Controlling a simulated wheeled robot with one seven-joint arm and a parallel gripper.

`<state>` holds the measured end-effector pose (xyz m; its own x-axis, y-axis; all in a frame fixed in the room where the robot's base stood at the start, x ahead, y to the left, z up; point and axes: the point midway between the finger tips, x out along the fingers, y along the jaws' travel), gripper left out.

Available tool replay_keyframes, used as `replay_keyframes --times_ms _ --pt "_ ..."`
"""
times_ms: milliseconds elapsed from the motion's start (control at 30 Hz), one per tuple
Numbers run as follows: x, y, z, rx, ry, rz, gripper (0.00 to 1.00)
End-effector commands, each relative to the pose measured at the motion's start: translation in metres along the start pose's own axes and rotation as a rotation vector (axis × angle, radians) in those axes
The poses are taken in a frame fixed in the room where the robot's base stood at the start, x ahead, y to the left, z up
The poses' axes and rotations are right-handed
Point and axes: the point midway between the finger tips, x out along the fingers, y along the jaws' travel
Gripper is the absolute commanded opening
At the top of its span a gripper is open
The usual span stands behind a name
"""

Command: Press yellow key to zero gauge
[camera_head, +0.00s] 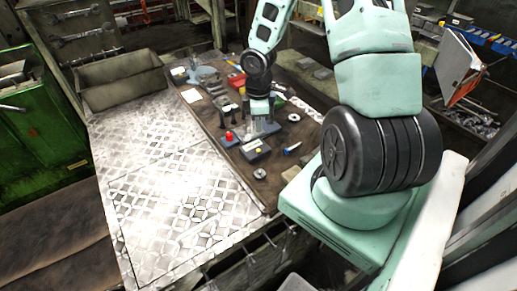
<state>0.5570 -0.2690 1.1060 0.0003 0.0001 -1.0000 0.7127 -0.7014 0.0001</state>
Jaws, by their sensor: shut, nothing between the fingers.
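My gripper (263,126) points down over the brown work mat, at the end of my mint-green arm. Its fingers look small and close together, with nothing seen between them. A small dark box (256,151) with a light top face sits on the mat just in front of and below the gripper. It may be the gauge, but its display is too small to read. Whether the fingers touch the box is not clear.
A red knob (229,135) stands left of the box. Dark upright posts (221,119) stand left of the gripper. The patterned metal plate (165,205) at left is clear.

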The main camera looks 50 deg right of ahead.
Motion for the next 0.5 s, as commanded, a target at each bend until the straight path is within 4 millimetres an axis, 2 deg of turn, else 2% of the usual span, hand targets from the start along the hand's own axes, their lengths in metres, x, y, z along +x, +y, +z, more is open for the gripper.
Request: replay_keyframes --times_ms 500 --pt "0.002 -0.045 0.015 -0.001 -0.001 0.000 0.00"
